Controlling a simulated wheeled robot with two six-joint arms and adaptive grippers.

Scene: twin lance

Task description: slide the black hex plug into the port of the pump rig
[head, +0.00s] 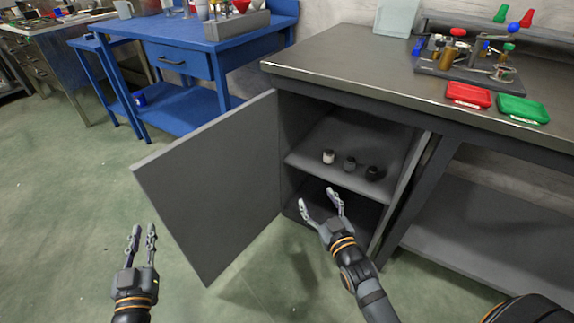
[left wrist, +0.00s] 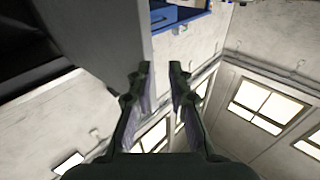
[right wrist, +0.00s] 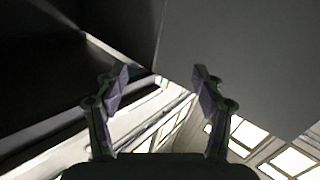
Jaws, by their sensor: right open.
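Three small plugs stand on the shelf inside the open cabinet: a white-topped one (head: 328,157), a dark grey one (head: 349,163) and a black one (head: 372,173). Which is hexagonal is too small to tell. The pump rig (head: 468,72) stands on the bench top above, at the upper right; its port cannot be made out. My right gripper (head: 318,198) is open and empty in front of the cabinet, below and short of the plugs. My left gripper (head: 144,232) has its fingers a little apart, empty, left of the cabinet door. Neither wrist view shows the plugs.
The grey cabinet door (head: 210,190) is swung open to the left, between my grippers. The shelf (head: 318,135) has walls on both sides. A red tray (head: 468,95) and a green tray (head: 522,109) lie before the rig. A blue table (head: 190,40) stands behind.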

